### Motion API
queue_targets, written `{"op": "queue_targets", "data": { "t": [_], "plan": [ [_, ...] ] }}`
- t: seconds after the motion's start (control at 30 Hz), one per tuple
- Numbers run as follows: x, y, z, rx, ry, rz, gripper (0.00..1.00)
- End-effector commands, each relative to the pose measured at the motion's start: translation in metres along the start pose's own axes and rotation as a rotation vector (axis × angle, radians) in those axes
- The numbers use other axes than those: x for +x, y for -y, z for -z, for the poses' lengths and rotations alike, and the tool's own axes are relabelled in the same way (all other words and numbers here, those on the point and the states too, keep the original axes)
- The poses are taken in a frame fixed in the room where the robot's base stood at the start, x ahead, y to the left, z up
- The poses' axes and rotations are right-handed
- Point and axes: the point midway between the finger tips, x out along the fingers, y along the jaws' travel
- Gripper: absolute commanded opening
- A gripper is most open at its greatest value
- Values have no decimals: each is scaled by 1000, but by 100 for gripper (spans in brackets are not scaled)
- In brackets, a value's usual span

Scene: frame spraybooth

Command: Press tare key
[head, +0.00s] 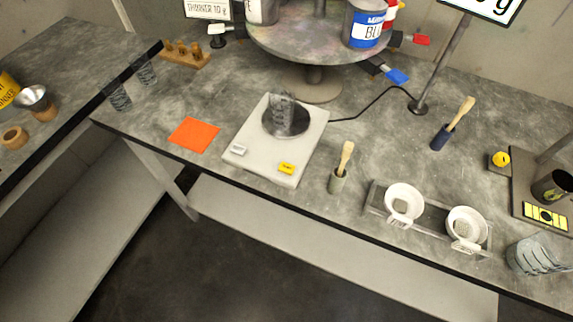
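A white scale (255,150) stands on the grey worktop near its front edge, in the middle left of the head view. Its front face carries two small keys, a white one (238,150) at left and a yellow one (287,168) at right. Their lettering is too small to read, so I cannot tell by label which is the tare key. A clear graduated cup (281,112) stands on the round dark pan (299,125). A display (487,8) on a pole is cut off at the top; "0 g" or similar shows. My gripper is not in view.
An orange sheet (194,134) lies left of the scale. A tray with two white strainers (428,213) is further right. A turntable with paint cans (315,42) stands behind, and a black cable (375,108) runs from the scale.

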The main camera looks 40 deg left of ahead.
Motion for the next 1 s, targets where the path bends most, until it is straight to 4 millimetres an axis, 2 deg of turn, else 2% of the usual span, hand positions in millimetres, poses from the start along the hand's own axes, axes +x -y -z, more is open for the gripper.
{"op": "queue_targets", "data": {
  "t": [0.03,0.3,1.0],
  "plan": [
    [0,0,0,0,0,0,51],
    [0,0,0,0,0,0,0],
    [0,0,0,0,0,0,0]
  ]
}}
